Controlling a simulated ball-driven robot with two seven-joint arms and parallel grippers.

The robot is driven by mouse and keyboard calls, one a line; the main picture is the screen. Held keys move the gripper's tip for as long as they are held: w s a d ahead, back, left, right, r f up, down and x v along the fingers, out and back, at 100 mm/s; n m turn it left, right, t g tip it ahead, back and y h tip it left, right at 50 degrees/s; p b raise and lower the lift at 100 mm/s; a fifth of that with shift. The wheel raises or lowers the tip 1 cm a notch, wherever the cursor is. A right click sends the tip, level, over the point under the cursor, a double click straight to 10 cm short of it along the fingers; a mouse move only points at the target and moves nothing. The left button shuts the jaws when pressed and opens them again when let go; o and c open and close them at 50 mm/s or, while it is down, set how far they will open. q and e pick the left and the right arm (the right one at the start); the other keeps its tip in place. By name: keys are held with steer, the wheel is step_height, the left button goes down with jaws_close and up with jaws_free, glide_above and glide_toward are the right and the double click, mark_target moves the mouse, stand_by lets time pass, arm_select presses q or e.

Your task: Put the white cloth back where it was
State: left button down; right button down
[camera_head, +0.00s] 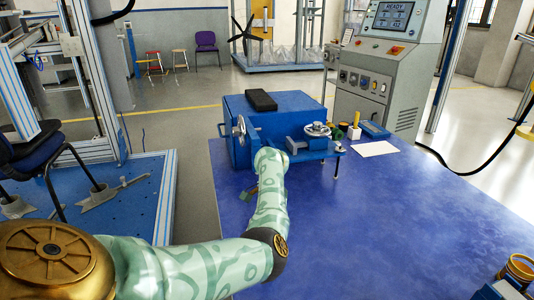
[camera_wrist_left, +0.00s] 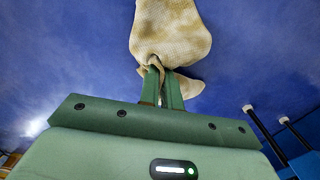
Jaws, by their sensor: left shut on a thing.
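The cloth (camera_wrist_left: 171,32) is off-white with tan stains and hangs bunched in the left wrist view. My left gripper (camera_wrist_left: 160,84) is shut on a gathered end of it. A small flap of cloth sticks out to the right of the fingers. Blue surface shows behind the cloth; I cannot tell whether the cloth touches it. In the head view my left arm reaches to the front of the blue machine and its links hide most of the gripper and the cloth. My right gripper is not in view.
The blue table (camera_head: 390,220) is mostly clear at right. A blue vise-like machine (camera_head: 282,108) with a black block (camera_head: 261,100) stands at its back. A white sheet (camera_head: 375,148) lies right of it. Open tins (camera_head: 518,268) stand at the front right corner. A control console (camera_head: 385,70) stands behind.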

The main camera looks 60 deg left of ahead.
arm_select(q)
steer(key=shift+w+d+f, duration=0.1)
steer(key=shift+d+f, duration=0.2)
steer(key=shift+d, duration=0.35)
steer(key=shift+w+d+f, duration=0.1)
steer(key=shift+d+f, duration=0.15)
steer(key=shift+d, duration=0.35)
steer(key=c, duration=1.2)
jaws_free()
steer(key=shift+r, duration=0.1)
